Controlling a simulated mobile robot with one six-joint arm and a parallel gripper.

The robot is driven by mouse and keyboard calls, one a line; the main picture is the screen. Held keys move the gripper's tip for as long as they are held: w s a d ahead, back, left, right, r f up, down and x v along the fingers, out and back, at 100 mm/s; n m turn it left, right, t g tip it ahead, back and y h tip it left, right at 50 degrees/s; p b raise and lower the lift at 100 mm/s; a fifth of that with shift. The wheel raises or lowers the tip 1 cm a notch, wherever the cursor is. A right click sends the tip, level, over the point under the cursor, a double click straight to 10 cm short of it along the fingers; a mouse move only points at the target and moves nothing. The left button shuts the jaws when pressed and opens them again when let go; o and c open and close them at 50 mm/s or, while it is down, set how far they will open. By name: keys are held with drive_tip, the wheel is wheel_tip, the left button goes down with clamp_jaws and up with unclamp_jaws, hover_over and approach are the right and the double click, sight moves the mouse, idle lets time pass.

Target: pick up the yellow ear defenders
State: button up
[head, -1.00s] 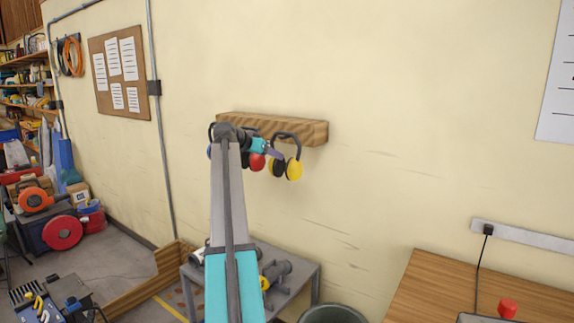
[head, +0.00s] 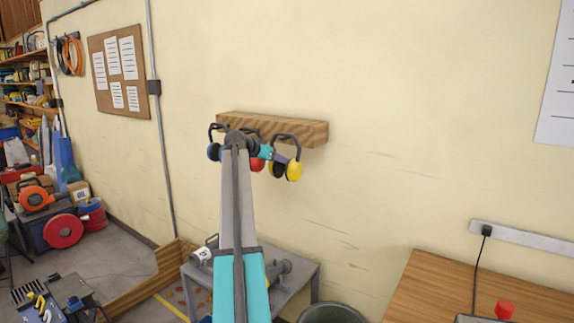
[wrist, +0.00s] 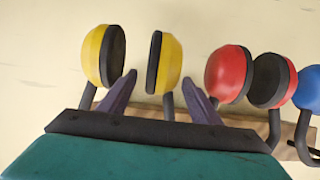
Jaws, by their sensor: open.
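The yellow ear defenders (head: 294,171) hang by their dark headband at the right end of a wooden wall rack (head: 315,133). In the wrist view, both yellow cups (wrist: 171,64) show, dark pads facing each other across a gap. My gripper (head: 281,157) is close to them in the head view. In the wrist view my gripper (wrist: 158,77) is open and empty. Its left finger points into the gap between the yellow cups, and its right finger between the right yellow cup and the red one. I cannot tell how far the fingertips are from the cup.
Red ear defenders (wrist: 229,74) hang close beside the yellow ones, with blue ones (wrist: 309,88) beyond. A grey table (head: 302,276) stands below the rack, and a wooden worktop (head: 440,285) at right.

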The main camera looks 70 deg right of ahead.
drive_tip(key=shift+s+d+f, duration=0.2)
drive_tip(key=shift+d+f, duration=0.1)
drive_tip(key=shift+d, duration=0.2)
drive_tip(key=c, duration=1.3)
